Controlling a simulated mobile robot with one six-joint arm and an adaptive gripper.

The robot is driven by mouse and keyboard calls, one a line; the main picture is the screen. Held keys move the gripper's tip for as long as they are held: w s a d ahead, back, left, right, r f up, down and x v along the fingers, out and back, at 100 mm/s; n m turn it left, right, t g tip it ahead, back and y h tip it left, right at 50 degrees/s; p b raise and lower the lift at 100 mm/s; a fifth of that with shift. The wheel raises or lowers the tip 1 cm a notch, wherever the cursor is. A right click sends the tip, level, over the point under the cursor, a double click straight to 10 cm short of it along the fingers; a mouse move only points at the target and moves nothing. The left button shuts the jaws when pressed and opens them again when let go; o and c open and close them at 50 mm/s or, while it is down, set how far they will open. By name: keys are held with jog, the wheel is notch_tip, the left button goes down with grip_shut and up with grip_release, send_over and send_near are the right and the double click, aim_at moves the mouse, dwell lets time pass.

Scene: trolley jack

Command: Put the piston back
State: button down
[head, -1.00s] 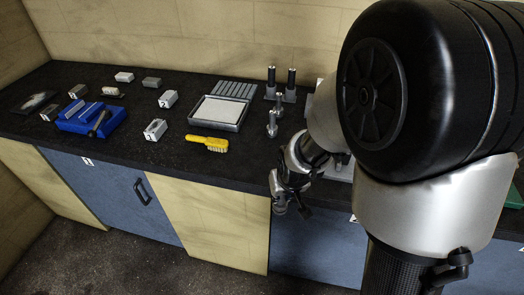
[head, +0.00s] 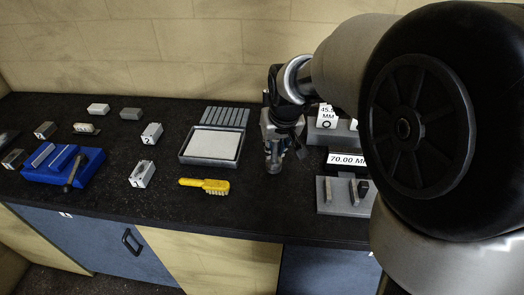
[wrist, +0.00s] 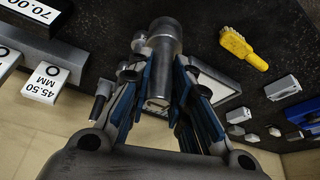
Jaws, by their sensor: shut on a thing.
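My gripper (head: 280,130) points down over the black bench, right of the white-topped tray. In the wrist view my gripper (wrist: 160,92) has its blue-padded fingers closed around a grey metal cylinder, the piston (wrist: 163,40). Its wide round end points away from my palm. The piston (head: 273,160) shows below the fingers in the head view, roughly upright. I cannot tell whether its lower end touches the bench. The fingers hide its middle.
The tray (head: 184,158) and a yellow brush (head: 205,185) lie to the left. Grey gauge blocks with labels "45.50 MM" (head: 327,114) and "70.00 MM" (head: 347,160) stand close right. A blue fixture (head: 40,176) and several small blocks are at far left. Bare bench lies in front of the piston.

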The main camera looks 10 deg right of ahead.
notch_tip(320, 180, down, 13)
jog(key=b, duration=0.3)
jog(key=shift+w+f, duration=0.15)
jog(key=shift+f, duration=0.05)
jog(key=shift+r, duration=0.1)
jog(key=shift+b, duration=0.3)
jog(key=c, duration=1.9)
grip_release()
jog(key=shift+f, duration=0.25)
jog(key=o, duration=0.4)
jog(key=shift+o, duration=0.2)
jog(key=shift+r, duration=0.1)
